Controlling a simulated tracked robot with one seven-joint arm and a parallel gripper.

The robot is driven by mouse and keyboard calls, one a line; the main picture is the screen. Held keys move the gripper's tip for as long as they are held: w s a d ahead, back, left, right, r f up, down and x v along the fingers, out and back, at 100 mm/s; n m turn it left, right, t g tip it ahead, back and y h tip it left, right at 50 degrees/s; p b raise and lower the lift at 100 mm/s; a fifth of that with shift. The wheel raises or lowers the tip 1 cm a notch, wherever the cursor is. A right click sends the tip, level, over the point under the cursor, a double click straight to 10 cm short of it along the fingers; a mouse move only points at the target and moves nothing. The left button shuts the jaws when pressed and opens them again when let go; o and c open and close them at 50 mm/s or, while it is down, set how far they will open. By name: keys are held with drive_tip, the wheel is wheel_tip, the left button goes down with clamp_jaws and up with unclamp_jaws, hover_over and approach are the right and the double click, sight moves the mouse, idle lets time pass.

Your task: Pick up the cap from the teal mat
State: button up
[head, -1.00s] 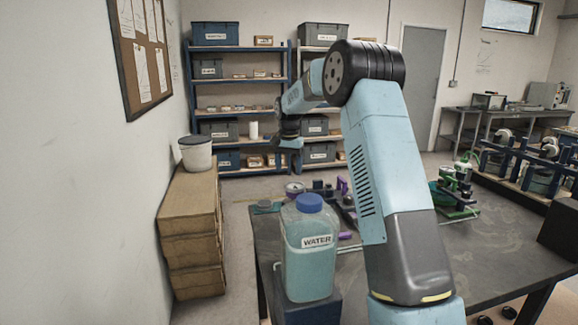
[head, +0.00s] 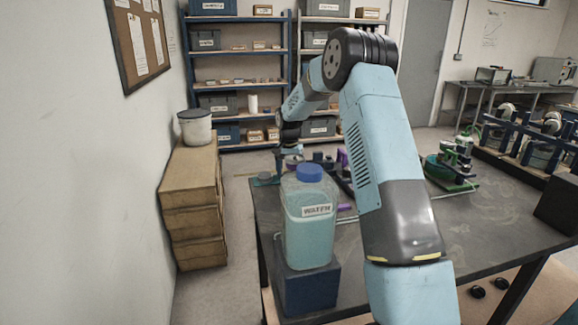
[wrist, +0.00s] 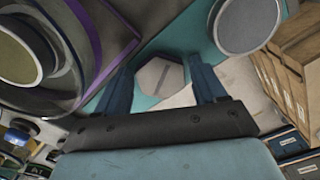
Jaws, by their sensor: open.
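The teal mat (wrist: 206,58) lies across the upper middle of the wrist view; a small teal patch of it (head: 264,180) shows at the table's far left corner in the head view. A pale grey six-sided piece, which looks like the cap (wrist: 158,78), shows at the mat between my fingers. My gripper (wrist: 163,62) is open, one blue finger on each side of the cap in the picture; I cannot tell the gap in depth. In the head view my gripper (head: 290,150) is low over that corner, and the cap cannot be made out.
A round grey disc (wrist: 248,24) is close right of my fingers. A large round container (wrist: 18,58) and a purple-edged board (wrist: 100,35) are on the left. The water jug (head: 309,222) stands on a blue block at the table's near left.

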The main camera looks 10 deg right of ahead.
drive_tip(key=shift+f, duration=0.1)
drive_tip(key=shift+w, duration=0.1)
drive_tip(key=c, duration=1)
